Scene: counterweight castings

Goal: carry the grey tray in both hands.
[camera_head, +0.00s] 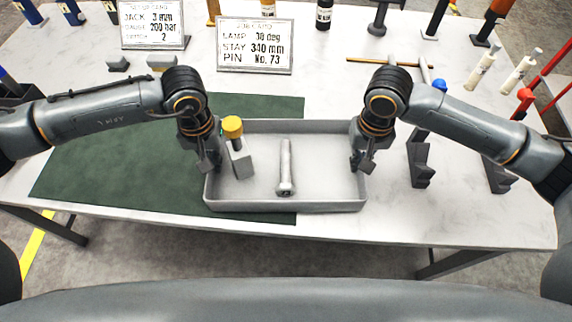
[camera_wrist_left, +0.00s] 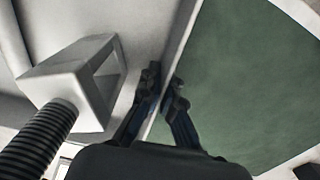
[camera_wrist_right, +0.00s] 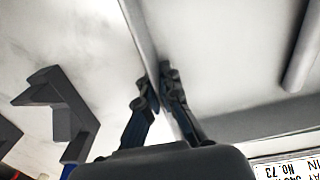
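The grey tray (camera_head: 285,207) is a shallow rectangular box, level on or just above the table near its front edge; a gap beneath cannot be told. Inside it are a grey block with a dark stem and yellow knob (camera_head: 233,128) at the left and a grey headed pin (camera_head: 285,168) lying in the middle. My left gripper (camera_head: 208,165) is at the tray's left wall, its fingers (camera_wrist_left: 162,88) on either side of the wall and closed on it. My right gripper (camera_head: 362,163) is likewise closed on the right wall, which passes between its fingers (camera_wrist_right: 157,82).
A green mat (camera_head: 110,165) lies left of and partly under the tray. Dark angled brackets (camera_head: 420,168) stand to the right. Two sign cards (camera_head: 255,46), bottles and tools line the back. A wooden-handled rod (camera_head: 385,62) lies behind my right arm.

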